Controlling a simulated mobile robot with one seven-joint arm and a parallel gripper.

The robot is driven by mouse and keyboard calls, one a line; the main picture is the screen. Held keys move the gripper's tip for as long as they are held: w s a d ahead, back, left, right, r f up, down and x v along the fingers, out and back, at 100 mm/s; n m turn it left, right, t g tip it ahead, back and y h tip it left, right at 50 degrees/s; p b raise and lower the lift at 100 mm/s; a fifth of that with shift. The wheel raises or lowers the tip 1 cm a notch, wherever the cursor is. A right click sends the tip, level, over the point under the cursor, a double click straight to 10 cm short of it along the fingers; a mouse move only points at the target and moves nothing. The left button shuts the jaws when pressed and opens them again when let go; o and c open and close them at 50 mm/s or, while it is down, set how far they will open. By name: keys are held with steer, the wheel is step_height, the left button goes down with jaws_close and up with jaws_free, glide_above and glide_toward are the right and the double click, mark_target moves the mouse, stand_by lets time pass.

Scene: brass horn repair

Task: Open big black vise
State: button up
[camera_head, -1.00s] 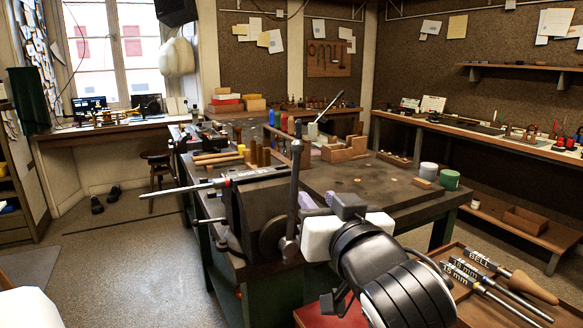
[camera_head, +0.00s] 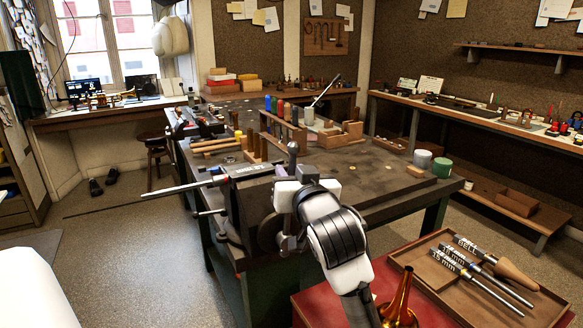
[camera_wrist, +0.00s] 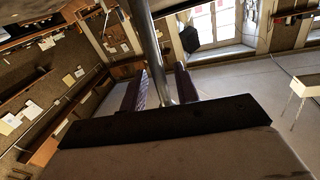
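The big black vise (camera_head: 236,208) is mounted at the near left corner of the dark workbench (camera_head: 372,180). Its metal handle bar (camera_head: 292,160) stands about upright on the near face, with a ball at its top end. My gripper (camera_head: 289,195) is at the bar, and my white and black wrist hides part of it. In the wrist view, the shiny bar (camera_wrist: 154,50) passes between the two dark fingers of my gripper (camera_wrist: 163,86). It lies close to the right finger; whether both fingers press on it is unclear. The jaw gap cannot be made out.
A long rod (camera_head: 170,187) sticks out left from the vise. Wooden blocks and tool racks (camera_head: 285,132) stand on the bench behind it. A tray of mandrels (camera_head: 450,288) and a brass horn bell (camera_head: 399,305) sit on a red surface at lower right. Open floor (camera_head: 130,260) lies left.

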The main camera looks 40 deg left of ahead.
steer(key=shift+w+a, duration=0.25)
steer(key=shift+a, duration=0.1)
steer(key=shift+c, duration=0.4)
jaws_close()
steer(key=shift+s, duration=0.1)
